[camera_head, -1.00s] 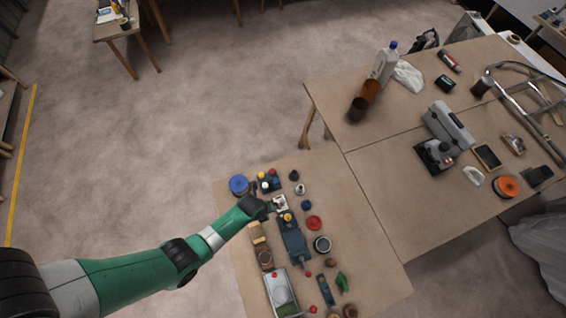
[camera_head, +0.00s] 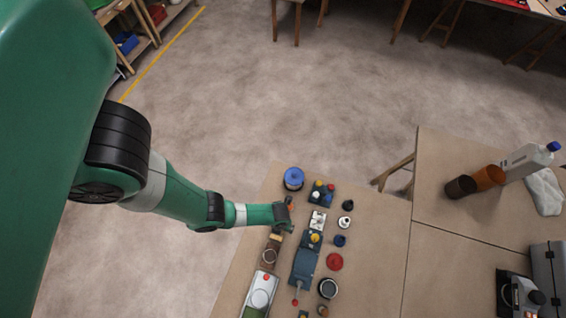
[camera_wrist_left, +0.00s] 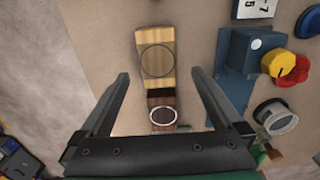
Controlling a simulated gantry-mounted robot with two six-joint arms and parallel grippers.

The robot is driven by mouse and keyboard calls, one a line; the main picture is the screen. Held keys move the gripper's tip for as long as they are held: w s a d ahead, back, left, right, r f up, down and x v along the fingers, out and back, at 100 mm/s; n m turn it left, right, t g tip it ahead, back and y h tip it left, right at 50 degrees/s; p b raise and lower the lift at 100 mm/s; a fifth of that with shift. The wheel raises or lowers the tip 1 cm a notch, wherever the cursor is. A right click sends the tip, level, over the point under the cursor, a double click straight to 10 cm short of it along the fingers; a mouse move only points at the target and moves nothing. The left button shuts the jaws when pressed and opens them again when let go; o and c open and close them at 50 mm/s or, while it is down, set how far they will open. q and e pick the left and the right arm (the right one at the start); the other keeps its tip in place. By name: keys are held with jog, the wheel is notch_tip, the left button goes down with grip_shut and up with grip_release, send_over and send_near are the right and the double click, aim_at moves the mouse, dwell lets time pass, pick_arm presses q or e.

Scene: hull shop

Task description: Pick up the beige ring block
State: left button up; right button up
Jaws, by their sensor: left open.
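The beige ring block (camera_wrist_left: 157,57) is a light wooden block with a dark ring outline on top. In the left wrist view it lies on the bench top, just beyond and between the fingertips of my left gripper (camera_wrist_left: 158,76). The gripper is open with nothing between its fingers. In the head view the left gripper (camera_head: 285,217) is over the bench's left side, and it partly covers the beige block (camera_head: 275,238). A dark brown block with a pale ring (camera_wrist_left: 163,115) sits directly beside the beige one. My right gripper is not in view.
A blue device with a yellow knob (camera_wrist_left: 277,64) stands right of the block. A blue round tin (camera_head: 293,178), a red disc (camera_head: 334,261) and a tray (camera_head: 261,291) are on the same bench (camera_head: 380,225). The bench's left edge is close to the block.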

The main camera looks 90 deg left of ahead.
pick_arm(q)
jog(key=shift+f, duration=0.1)
jog(key=f+b, duration=0.5)
jog(key=shift+s+a+f, duration=0.15)
jog(key=shift+a+f, duration=0.05)
jog(key=shift+r, duration=0.2)
jog(key=c, duration=1.5)
jog(key=shift+o, duration=0.2)
jog(key=shift+r+p, duration=0.5)
jog(key=shift+p, duration=0.1)
jog(key=r+p, duration=0.4)
jog(key=shift+s+d+r, duration=0.1)
jog(key=shift+s+r, duration=0.05)
jog(key=shift+s, duration=0.25)
jog(key=s+d+r+p, duration=0.2)
jog(key=s+r+p, duration=0.4)
jog(key=s, duration=0.7)
jog(key=shift+r, duration=0.85)
